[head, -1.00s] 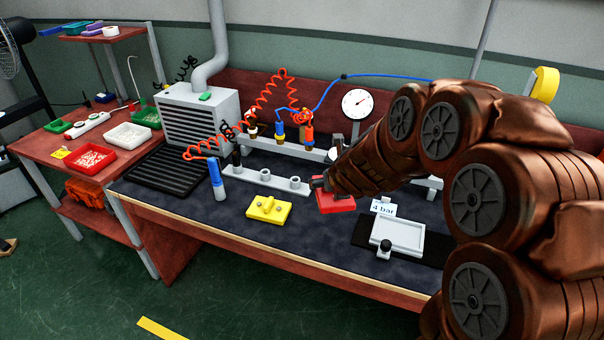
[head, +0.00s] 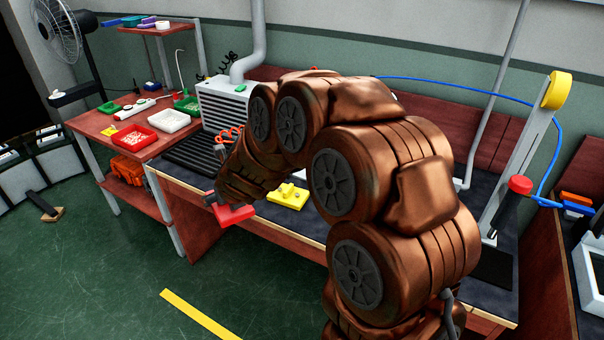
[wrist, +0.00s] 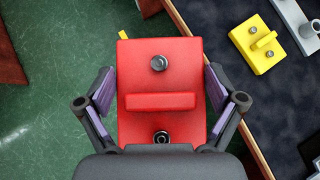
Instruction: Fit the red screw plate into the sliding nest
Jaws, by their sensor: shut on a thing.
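The red screw plate (head: 236,215) hangs in my gripper (head: 213,200), out past the front edge of the workbench and over the green floor. In the wrist view, the plate (wrist: 162,75) shows a raised bar across its middle, with one screw beyond the bar and one near the gripper. The fingers of my gripper (wrist: 162,92) stand at the plate's left and right sides, shut on it. The sliding nest is not visible now. My arm covers much of the workbench in the head view.
A yellow screw plate (head: 287,196) lies on the workbench (head: 310,226), near its front edge; it also shows in the wrist view (wrist: 262,44). A side table (head: 110,139) with a red tray (head: 138,140) stands at left. Open floor (head: 130,270) lies in front.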

